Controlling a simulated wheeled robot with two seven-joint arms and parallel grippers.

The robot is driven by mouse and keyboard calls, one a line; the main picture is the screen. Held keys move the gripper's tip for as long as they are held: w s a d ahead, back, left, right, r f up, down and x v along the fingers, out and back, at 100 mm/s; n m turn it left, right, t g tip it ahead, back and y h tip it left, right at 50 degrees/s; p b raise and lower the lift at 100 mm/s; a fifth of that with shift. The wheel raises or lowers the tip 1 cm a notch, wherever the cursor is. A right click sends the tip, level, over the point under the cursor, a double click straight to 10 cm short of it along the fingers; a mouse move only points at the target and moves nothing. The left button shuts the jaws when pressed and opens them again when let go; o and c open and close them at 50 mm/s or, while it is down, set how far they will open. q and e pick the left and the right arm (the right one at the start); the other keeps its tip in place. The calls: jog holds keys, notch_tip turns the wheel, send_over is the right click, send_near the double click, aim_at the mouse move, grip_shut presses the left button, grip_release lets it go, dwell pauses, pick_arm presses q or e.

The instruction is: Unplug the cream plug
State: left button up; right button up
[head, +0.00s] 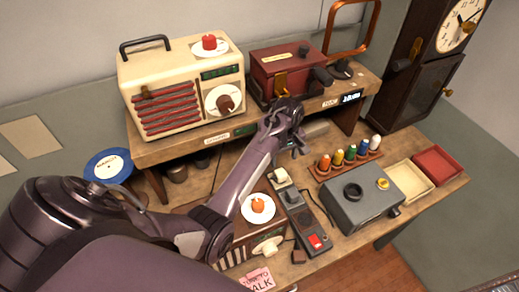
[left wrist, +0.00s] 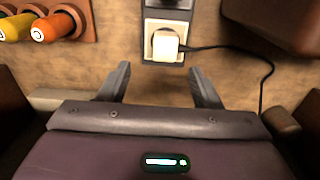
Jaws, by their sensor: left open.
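The cream plug (head: 281,178) sits in a socket at the far end of the grey power strip (head: 292,201) on the workbench. In the left wrist view the plug (left wrist: 165,45) is seated in the strip, with a black cord curving off to the right. My left gripper (head: 291,147) is above the bench, behind the plug in the head view. In the left wrist view its fingers (left wrist: 160,76) are open and empty, and the plug appears just beyond and between the tips, apart from them. My right gripper is not in view.
A shelf with a cream radio (head: 190,68) and a red box (head: 288,68) stands behind. Coloured spools (head: 350,153) and a grey box (head: 360,203) lie right of the strip. A small brown radio (head: 240,238) with an orange knob is close on its left.

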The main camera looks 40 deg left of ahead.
aim_at(281, 172)
pick_arm(q)
jog(key=shift+s+a+r, duration=0.1)
jog(key=shift+s+r, duration=0.05)
jog(key=shift+r, duration=0.25)
jog(key=shift+f, duration=0.65)
notch_tip(281, 172, down, 6)
jog(key=shift+f+b, duration=0.15)
jog(key=shift+b, duration=0.45)
jog(key=shift+f+b, duration=0.3)
jog(key=shift+f, duration=0.55)
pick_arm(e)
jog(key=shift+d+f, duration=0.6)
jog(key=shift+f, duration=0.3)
pick_arm(q)
jog(key=shift+s+p, duration=0.1)
jog(key=shift+p, duration=0.2)
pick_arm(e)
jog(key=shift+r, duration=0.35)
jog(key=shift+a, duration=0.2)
pick_arm(q)
jog(key=shift+p, duration=0.35)
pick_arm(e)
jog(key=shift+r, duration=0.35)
